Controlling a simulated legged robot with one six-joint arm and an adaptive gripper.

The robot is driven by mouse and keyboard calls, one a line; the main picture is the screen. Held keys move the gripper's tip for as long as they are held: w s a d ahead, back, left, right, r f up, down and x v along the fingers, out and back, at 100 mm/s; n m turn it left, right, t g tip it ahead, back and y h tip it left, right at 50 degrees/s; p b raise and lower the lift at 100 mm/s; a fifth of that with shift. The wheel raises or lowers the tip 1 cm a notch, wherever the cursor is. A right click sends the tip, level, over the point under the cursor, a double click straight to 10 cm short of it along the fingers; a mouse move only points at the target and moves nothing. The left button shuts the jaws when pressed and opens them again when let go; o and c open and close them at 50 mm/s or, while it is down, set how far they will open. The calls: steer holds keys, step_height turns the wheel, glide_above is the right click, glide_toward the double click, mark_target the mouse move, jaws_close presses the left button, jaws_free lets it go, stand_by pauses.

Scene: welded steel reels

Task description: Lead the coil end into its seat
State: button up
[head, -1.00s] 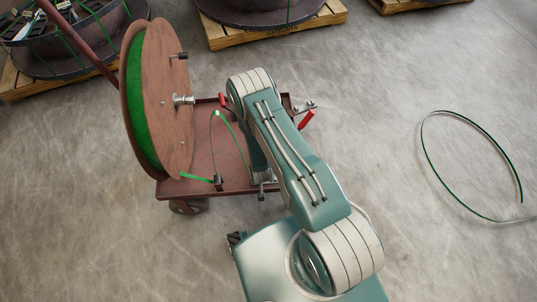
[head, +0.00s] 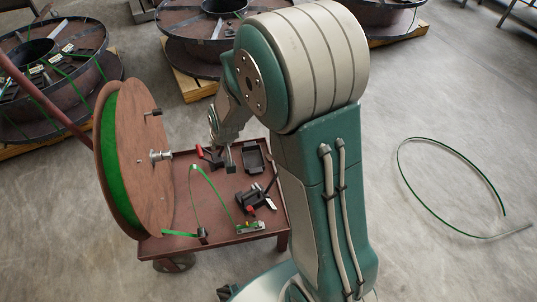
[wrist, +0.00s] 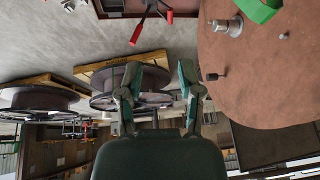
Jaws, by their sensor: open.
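A brown reel (head: 150,190) stands upright on the left of a red-brown cart, wound with green strap (head: 108,165). It fills the right side of the wrist view (wrist: 270,75). A free length of green strap (head: 216,188) passes a small dark clip (head: 203,235), arches above the cart and comes down near a small grey-green block (head: 250,227), perhaps the seat. Whether the strap end touches the block is unclear. My gripper (head: 221,162) is above the cart's far part, right of the reel hub. In the wrist view my gripper (wrist: 160,85) is open, with nothing between its fingers.
The cart tray (head: 180,212) also carries a black clamp-like tool (head: 252,196), a dark open box (head: 256,157) and a red-handled tool (head: 199,151). Large reels on pallets (head: 188,84) stand behind. A loose strap ring (head: 402,185) lies on the floor at right.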

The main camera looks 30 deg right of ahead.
steer(key=s+f+v, duration=0.1)
steer(key=s+v, duration=0.1)
steer(key=v, duration=1.4)
steer(key=s+d+r, duration=0.1)
steer(key=s+r, duration=0.2)
steer(key=s, duration=0.5)
steer(key=s+d+r+n, duration=0.1)
steer(key=s+r, duration=0.3)
steer(key=s, duration=0.3)
steer(key=shift+s+r+t+h, duration=0.25)
steer(key=shift+s+t+h, duration=0.05)
steer(key=shift+s, duration=0.05)
